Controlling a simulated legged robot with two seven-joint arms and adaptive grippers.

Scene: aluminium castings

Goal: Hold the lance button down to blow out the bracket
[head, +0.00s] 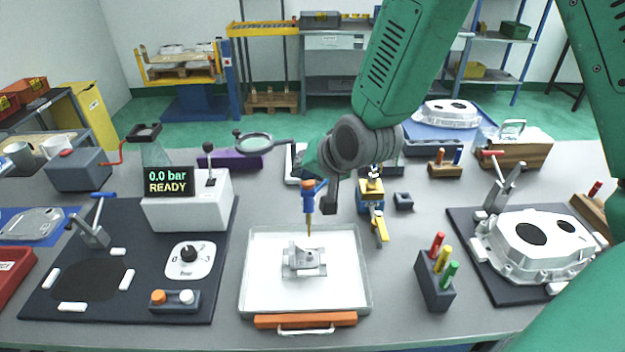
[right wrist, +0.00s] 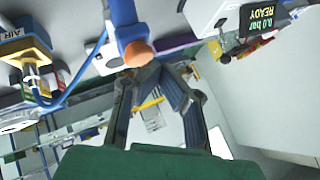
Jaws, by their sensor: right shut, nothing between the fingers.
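The grey metal bracket (head: 305,262) sits in the white tray (head: 258,290). The blue air lance (head: 309,196) stands upright above it, its brass nozzle pointing down at the bracket. My right gripper (head: 328,205) is shut and empty, just right of the lance. In the right wrist view, the lance's blue body (right wrist: 123,20) and orange button (right wrist: 138,53) lie at the shut fingertips (right wrist: 155,75); I cannot tell whether they touch. The display (head: 168,181) reads 0.0 bar READY. My left gripper is not in view.
A pressure dial (head: 189,256) and a small button box (head: 174,300) lie on the dark mat at left. A blue and yellow air unit (head: 370,198) stands behind the tray. A peg block (head: 435,280) and a clamped casting (head: 535,245) stand at right.

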